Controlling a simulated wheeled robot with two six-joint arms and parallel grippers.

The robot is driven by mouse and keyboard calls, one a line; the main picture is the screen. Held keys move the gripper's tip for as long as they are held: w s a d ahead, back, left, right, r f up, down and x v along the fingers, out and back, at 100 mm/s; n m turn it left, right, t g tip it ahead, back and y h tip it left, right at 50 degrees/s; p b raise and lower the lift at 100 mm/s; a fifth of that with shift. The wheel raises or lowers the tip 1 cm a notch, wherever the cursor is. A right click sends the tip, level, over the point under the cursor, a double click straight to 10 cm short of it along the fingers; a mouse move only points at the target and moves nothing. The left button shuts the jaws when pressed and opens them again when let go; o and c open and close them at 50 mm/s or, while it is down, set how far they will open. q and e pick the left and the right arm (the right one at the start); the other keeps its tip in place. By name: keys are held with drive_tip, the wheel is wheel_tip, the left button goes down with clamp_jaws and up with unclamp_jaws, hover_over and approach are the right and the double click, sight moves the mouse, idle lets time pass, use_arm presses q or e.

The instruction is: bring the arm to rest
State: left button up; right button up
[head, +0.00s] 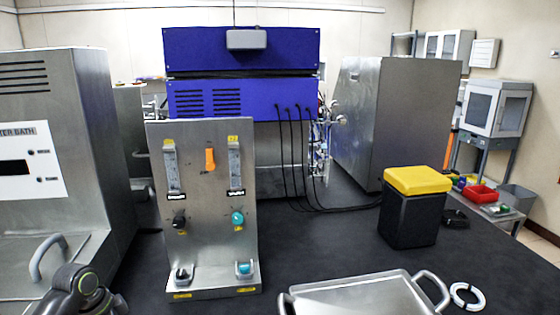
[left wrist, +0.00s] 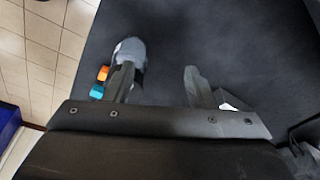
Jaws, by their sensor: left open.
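My left arm (head: 82,288) comes into the head view at the bottom left corner, low in front of the water bath. Its gripper fingers cannot be made out there. In the left wrist view my left gripper (left wrist: 160,84) is open, with a wide gap and only dark surface between the fingers. A grey rounded object (left wrist: 130,48) is partly hidden behind the left finger. Small orange (left wrist: 103,73) and teal (left wrist: 97,91) pieces show beside that finger. I cannot tell whether anything touches it. My right gripper is in neither view.
The water bath (head: 75,130) stands at the left. A metal panel with knobs (head: 208,220) stands on the dark bench. A metal tray with handles (head: 360,295) sits at the front, with a white ring (head: 467,296) beside it. A yellow-lidded black bin (head: 412,215) stands at right.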

use_arm(q)
drive_tip(key=s+d+f+n, duration=0.2)
drive_tip(key=s+d+f, duration=0.3)
drive_tip(key=s+f, duration=0.35)
drive_tip(key=s+d+r+n+t+y, duration=0.15)
drive_tip(key=s+n, duration=0.25)
drive_tip(key=s, duration=0.6)
drive_tip(key=s+d+n+t+y, duration=0.1)
drive_tip(key=s+d+n+y, duration=0.2)
drive_tip(key=s, duration=0.8)
wheel_tip(320, 180, down, 25)
drive_tip(key=a+n+g+h, duration=0.1)
drive_tip(key=g, duration=0.1)
drive_tip(key=s+d+f+g+b, duration=0.1)
drive_tip(key=s+f, duration=1.3)
drive_tip(key=f, duration=0.3)
drive_tip(key=shift+s+f+h+b, duration=0.15)
drive_tip(key=shift+s+h+b, duration=0.05)
drive_tip(key=shift+h+b, duration=0.15)
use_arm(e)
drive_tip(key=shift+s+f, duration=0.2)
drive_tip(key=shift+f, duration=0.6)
